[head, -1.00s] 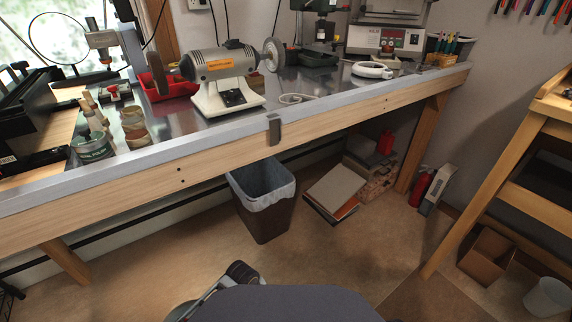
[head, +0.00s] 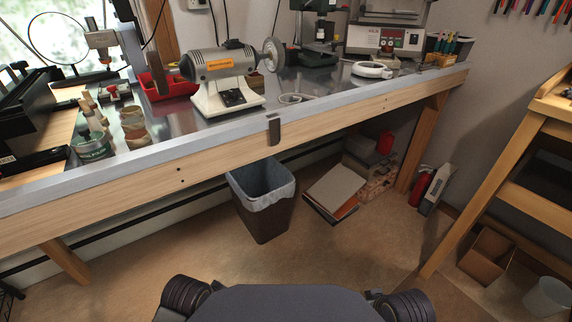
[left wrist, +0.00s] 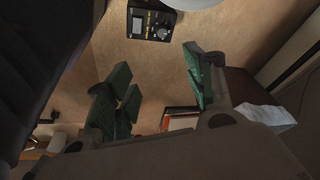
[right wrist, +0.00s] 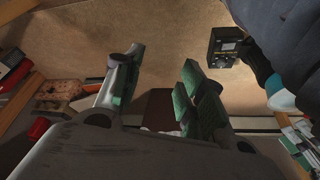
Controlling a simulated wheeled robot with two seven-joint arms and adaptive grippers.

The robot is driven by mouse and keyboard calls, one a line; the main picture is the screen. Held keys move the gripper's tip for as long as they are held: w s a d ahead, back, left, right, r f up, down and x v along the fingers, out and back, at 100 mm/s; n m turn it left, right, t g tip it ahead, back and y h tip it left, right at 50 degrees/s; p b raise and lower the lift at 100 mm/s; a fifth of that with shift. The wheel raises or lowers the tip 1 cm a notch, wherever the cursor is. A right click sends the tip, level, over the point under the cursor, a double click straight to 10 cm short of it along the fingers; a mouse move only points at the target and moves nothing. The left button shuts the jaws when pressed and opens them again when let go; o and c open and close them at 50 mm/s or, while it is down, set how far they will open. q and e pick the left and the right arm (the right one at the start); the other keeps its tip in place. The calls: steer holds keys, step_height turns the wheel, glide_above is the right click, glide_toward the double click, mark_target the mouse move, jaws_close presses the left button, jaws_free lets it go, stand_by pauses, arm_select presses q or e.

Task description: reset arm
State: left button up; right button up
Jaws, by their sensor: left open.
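My left gripper (left wrist: 157,66) shows in the left wrist view with its green-padded fingers spread apart and nothing between them. My right gripper (right wrist: 161,64) shows in the right wrist view, its green-padded fingers also apart and empty. Neither gripper shows in the head view; only dark rounded parts of my own arms appear at its bottom edge, on both sides of my body. The tan floor lies beyond both grippers' fingers.
A workbench (head: 225,145) spans the view, carrying a bench grinder (head: 222,75). A lined trash bin (head: 262,205) stands beneath its front edge. A wooden shelf (head: 500,170) stands at right, with a cardboard box (head: 487,255) and white bucket (head: 547,297). Floor before the bench is clear.

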arm_select(q)
steer(key=s+a+r+n+y+p, duration=0.1)
steer(key=s+a+r+n, duration=0.1)
steer(key=a+r+n, duration=0.1)
steer(key=shift+s+a+r+n, duration=0.2)
steer(key=shift+s+a+n, duration=0.15)
steer(key=shift+a, duration=0.55)
arm_select(e)
steer(key=shift+s+d+r+h, duration=0.1)
steer(key=shift+d+r+h, duration=0.2)
steer(key=shift+d+r, duration=0.5)
arm_select(q)
steer(key=shift+w+d+f+p, duration=0.1)
steer(key=shift+w+f+p, duration=0.3)
steer(key=shift+p, duration=0.75)
arm_select(e)
steer(key=shift+w+a+f, duration=0.1)
steer(key=shift+w+f, duration=0.2)
steer(key=shift+f, duration=0.1)
